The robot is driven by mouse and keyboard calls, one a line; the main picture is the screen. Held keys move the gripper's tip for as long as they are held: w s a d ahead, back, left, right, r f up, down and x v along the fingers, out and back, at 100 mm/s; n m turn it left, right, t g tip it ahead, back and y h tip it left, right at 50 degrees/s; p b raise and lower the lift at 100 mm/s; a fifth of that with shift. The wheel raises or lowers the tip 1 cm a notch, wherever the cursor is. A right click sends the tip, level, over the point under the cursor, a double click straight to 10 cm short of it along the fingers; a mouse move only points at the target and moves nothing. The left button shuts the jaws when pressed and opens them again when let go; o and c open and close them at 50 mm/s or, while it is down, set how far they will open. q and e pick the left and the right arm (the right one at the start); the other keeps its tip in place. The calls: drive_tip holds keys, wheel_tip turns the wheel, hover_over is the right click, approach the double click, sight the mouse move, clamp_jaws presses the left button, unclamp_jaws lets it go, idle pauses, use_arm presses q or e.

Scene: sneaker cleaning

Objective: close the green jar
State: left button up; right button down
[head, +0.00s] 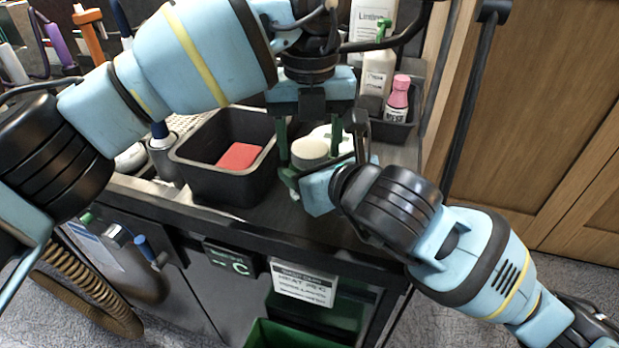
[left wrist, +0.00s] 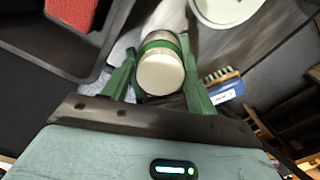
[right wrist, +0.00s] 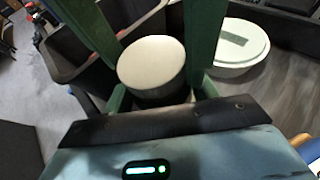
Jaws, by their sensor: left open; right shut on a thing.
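The green jar (left wrist: 163,42) has a pale, cream-white round top and a green band around its side. In the head view the pale top (head: 310,151) shows between my grippers, above the dark counter. My left gripper (head: 310,140) comes from above and is open, with its green fingers on either side of the jar. My right gripper (right wrist: 150,62) comes from the right and is shut on the jar, whose pale top (right wrist: 152,61) shows between its fingers. Whether the pale top is a seated lid I cannot tell. The jar's lower part is hidden.
A black bin (head: 208,179) with a red sponge (head: 240,156) stands left of the jar. A white dish (right wrist: 237,46) is close by. A blue-handled brush (left wrist: 223,84) lies near my left gripper. Bottles (head: 377,72) and a pink-capped bottle (head: 397,98) stand behind.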

use_arm(q)
drive_tip(key=shift+c, duration=0.5)
drive_tip(key=c, duration=0.7)
drive_tip(key=shift+m, duration=0.9)
drive_tip(key=o, duration=1.1)
drive_tip(key=shift+o, duration=0.2)
drive_tip(key=shift+r, duration=0.15)
wheel_tip(320, 180, up, 12)
drive_tip(key=shift+a, duration=0.1)
